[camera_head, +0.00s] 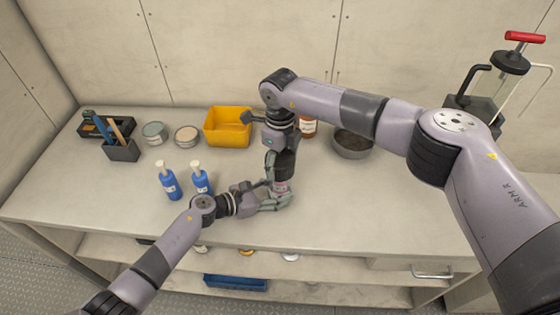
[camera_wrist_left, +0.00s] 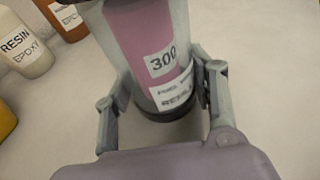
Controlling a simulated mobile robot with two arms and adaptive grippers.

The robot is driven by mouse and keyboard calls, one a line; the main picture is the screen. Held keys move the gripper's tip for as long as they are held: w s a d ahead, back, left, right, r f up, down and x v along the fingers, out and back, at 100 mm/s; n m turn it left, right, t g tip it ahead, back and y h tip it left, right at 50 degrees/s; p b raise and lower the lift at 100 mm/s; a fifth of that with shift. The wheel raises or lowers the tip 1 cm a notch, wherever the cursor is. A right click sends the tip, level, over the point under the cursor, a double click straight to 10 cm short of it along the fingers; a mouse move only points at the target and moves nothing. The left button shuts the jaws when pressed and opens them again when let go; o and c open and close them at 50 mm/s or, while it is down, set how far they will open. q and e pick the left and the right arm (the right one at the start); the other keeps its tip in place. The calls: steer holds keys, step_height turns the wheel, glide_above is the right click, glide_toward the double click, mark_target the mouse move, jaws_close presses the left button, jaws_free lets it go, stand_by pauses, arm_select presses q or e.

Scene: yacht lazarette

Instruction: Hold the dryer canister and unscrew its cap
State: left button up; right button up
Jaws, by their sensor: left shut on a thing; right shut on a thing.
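The dryer canister (camera_head: 281,186) stands upright near the front of the bench. In the left wrist view it is a clear cylinder (camera_wrist_left: 150,45) with pink filling, a dark base and a label reading 300. My left gripper (camera_head: 277,199) is shut around its lower body, with one finger on each side. My right gripper (camera_head: 281,174) points straight down over the canister's top and is shut on it. The cap is hidden by the right gripper in the head view; only a dark edge shows at the top of the left wrist view.
Two blue pump bottles (camera_head: 169,182) stand left of the canister. A red-handled pump (camera_head: 510,62) stands at right. Bench right of the canister is clear.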

mark_target(280, 158)
steer(key=shift+r, duration=0.25)
steer(key=shift+r, duration=0.75)
steer(key=shift+r, duration=0.1)
steer(key=shift+r, duration=1.95)
arm_select(q)
steer(key=o, duration=1.8)
steer(key=shift+c, duration=0.2)
